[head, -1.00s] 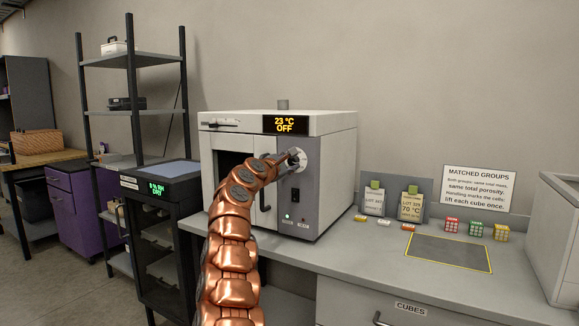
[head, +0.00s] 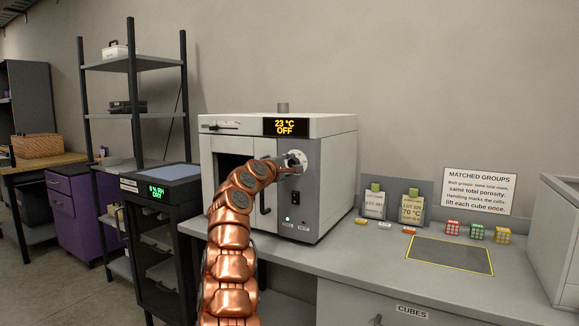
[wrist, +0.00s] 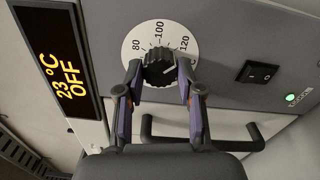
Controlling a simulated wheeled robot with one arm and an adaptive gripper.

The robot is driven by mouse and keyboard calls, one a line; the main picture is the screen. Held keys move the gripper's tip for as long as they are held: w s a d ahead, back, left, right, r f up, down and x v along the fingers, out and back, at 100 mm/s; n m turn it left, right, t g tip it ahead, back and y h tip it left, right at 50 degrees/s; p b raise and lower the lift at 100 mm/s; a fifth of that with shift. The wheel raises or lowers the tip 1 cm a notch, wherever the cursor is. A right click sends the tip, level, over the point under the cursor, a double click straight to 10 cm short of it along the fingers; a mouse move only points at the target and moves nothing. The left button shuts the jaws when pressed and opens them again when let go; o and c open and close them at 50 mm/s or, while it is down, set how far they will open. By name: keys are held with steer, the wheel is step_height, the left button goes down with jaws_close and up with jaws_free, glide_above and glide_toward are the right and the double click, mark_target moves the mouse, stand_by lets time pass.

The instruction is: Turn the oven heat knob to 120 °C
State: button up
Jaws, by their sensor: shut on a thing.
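The oven (head: 335,170) stands on the bench, and its display (head: 285,127) reads 23 °C OFF. The dark heat knob (wrist: 158,62) sits on a white dial (wrist: 136,45) marked 80, 100 and 120. A pale mark on the knob points to the right in the wrist view, near the 120 side; its exact reading is hard to tell. My gripper (wrist: 158,75) is shut on the knob, one finger on each side. In the head view my gripper (head: 284,165) covers part of the dial.
A black rocker switch (wrist: 258,72) and a lit green lamp (wrist: 291,98) are beside the dial. The oven door handle (head: 264,193) is close to my arm. Tags, small cubes and a dark mat (head: 450,254) lie on the bench to the right.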

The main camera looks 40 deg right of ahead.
steer(key=o, duration=1.2)
steer(key=shift+c, duration=0.2)
steer(key=shift+a, duration=0.15)
steer(key=shift+s+a, duration=0.1)
steer(key=shift+a, duration=0.55)
steer(key=v, duration=1)
steer(key=shift+s, duration=0.2)
steer(key=shift+a, duration=0.15)
